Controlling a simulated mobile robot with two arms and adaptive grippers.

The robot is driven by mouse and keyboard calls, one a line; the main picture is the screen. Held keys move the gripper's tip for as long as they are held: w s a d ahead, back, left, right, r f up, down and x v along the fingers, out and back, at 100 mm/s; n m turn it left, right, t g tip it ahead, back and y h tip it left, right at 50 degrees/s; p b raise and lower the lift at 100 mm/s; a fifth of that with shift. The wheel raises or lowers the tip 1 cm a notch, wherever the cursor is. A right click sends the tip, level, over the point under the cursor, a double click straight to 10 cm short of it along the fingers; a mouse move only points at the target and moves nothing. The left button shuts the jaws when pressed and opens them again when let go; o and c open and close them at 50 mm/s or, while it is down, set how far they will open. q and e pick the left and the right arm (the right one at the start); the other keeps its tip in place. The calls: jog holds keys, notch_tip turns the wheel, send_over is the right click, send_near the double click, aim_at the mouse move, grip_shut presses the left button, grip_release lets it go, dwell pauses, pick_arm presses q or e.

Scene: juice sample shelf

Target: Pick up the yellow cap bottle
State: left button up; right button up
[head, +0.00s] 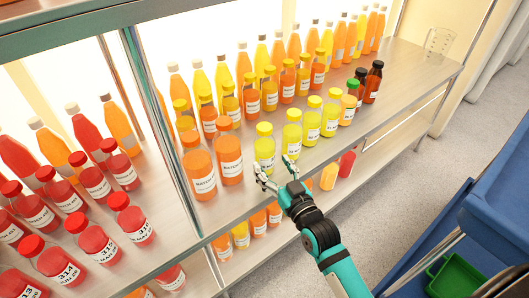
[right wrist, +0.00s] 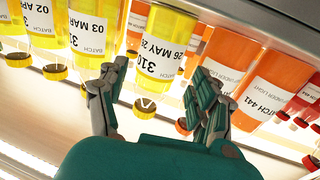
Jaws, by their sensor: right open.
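Several yellow-capped bottles of yellow juice stand in the shelf's front row. The nearest yellow cap bottle (head: 264,149) is just beyond my right gripper (head: 274,170); another yellow bottle (head: 291,138) stands to its right. My right gripper is open and empty at the shelf's front edge, its fingers pointing at the row. In the right wrist view, which shows the bottles upside down, a yellow bottle labelled 310, 26 May (right wrist: 160,50) appears between the open fingers of the gripper (right wrist: 158,82). I cannot tell whether the fingers touch it. My left gripper is out of view.
Large orange bottles (head: 200,170) stand left of the yellow ones, close to my right gripper. Red-capped bottles (head: 95,240) fill the left bay past a metal post (head: 160,120). More bottles stand on the shelf below. A blue cart (head: 495,215) is at right.

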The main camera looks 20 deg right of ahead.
aim_at(269, 160)
jog(key=w, duration=0.4)
jog(key=w+b, duration=0.1)
jog(key=shift+w+a+f, duration=0.2)
jog(key=shift+w+a, duration=0.15)
jog(key=shift+w, duration=0.05)
jog(key=c, duration=1.1)
jog(key=shift+r, duration=0.1)
jog(key=shift+c, duration=0.4)
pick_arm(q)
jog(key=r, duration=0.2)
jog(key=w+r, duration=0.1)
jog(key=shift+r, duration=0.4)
pick_arm(e)
jog(key=shift+r, duration=0.1)
